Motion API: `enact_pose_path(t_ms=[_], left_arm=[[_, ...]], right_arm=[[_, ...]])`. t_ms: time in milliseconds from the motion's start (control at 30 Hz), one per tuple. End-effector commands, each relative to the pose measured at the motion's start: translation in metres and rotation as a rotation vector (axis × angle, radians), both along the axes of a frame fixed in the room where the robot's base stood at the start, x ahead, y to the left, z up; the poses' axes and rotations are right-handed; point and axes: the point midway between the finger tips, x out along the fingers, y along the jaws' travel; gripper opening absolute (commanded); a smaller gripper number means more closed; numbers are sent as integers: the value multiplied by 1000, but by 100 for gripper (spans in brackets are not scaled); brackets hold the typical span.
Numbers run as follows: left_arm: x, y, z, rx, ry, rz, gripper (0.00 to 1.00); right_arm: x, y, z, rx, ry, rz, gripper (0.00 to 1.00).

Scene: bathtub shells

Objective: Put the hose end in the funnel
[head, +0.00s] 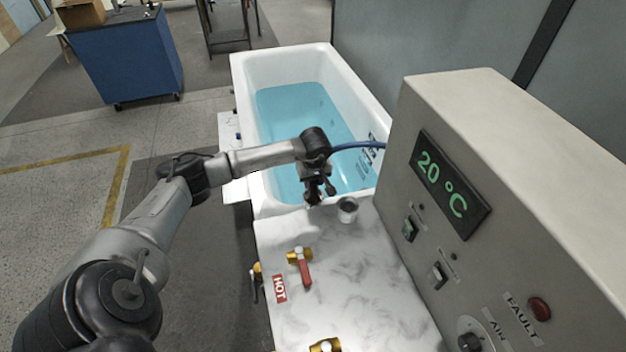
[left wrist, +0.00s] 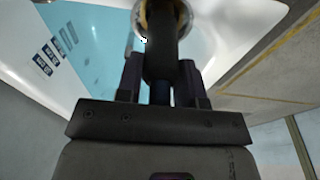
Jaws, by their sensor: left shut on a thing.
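My left gripper (head: 316,188) is shut on the dark end of the blue hose (head: 358,146), over the near end of the tub. In the left wrist view, the dark hose end (left wrist: 160,58) sits between the two fingers (left wrist: 160,85). Beyond it a round, brass-coloured piece with a pale rim shows at the top edge; I cannot tell whether it is the hose tip or the funnel. A small grey metal cup, seemingly the funnel (head: 347,212), stands on the marble ledge, just right of the gripper and apart from it. My right gripper is not in view.
The white bathtub (head: 243,75) holds blue water (head: 290,110). The marble ledge (head: 350,285) carries brass valves, one with a red handle (head: 304,270) beside a HOT label (head: 279,289). A grey control panel (head: 500,130) reading 20 °C stands close on the right.

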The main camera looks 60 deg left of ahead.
Motion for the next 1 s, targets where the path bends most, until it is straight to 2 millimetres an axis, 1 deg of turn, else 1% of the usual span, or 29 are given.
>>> enact_pose_path(t_ms=[33, 67, 300, 533, 667, 767, 1000], left_arm=[[0, 0, -3, 0, 0, 0, 0], [0, 0, -2, 0, 0, 0, 37], [0, 0, -2, 0, 0, 0, 60], [0, 0, -1, 0, 0, 0, 60], [0, 0, 6, 1, -1, 0, 60], [0, -2, 19, 1, -2, -1, 60], [-2, -9, 65, 1, -2, -1, 60]], right_arm=[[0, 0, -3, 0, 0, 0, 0], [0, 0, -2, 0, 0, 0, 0], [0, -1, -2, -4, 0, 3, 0], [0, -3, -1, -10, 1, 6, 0], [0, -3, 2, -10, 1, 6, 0], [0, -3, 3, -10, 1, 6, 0], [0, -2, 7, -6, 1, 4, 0]])
